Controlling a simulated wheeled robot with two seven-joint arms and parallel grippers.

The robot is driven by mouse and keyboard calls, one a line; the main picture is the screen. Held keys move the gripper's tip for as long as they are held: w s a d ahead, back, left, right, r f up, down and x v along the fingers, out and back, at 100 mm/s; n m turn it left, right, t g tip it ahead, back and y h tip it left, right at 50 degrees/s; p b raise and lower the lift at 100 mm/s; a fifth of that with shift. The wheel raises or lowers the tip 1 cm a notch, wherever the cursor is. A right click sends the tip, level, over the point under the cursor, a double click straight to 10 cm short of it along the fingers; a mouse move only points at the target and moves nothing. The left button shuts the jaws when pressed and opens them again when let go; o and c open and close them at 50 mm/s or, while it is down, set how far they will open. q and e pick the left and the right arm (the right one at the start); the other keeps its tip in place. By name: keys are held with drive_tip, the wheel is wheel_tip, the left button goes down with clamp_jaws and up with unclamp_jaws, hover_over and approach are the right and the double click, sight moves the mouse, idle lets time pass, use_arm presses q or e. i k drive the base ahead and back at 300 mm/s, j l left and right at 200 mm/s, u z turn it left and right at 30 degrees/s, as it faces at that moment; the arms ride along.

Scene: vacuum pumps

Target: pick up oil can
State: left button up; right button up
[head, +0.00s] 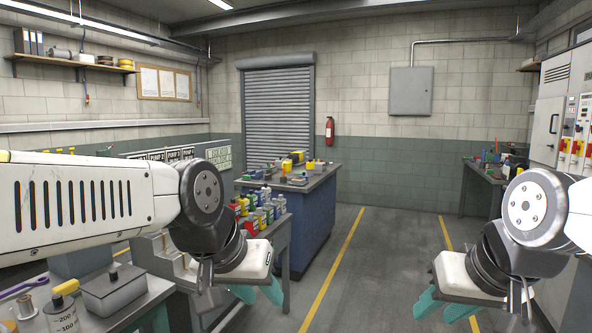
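Several small cans and bottles (262,207) in red, blue, yellow and grey stand grouped on a grey side table left of centre. Which of them is the oil can I cannot tell at this size. My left gripper (258,294) has teal fingers set apart and empty, pointing down in front of that table, nearer to me than the cans. My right gripper (443,306) also has teal fingers apart and empty, above the floor at the right. Neither gripper touches a can.
A near bench at the lower left holds a grey lidded box (114,290) and a graduated bottle (62,313). A blue workbench (312,216) with small items stands behind the cans. The floor (385,255) between the yellow lines is clear. Another bench (484,178) stands at the right.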

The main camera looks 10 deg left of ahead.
sight(287, 165)
drive_tip(key=i+z, duration=0.15)
drive_tip(key=i, duration=4)
drive_tip(key=i+l+u, duration=0.35)
drive_tip(key=i, duration=0.55)
drive_tip(key=i+l+u, duration=0.4)
drive_tip(key=i, duration=0.5)
drive_tip(key=i+l+u, duration=0.35)
drive_tip(key=i+l, duration=0.45)
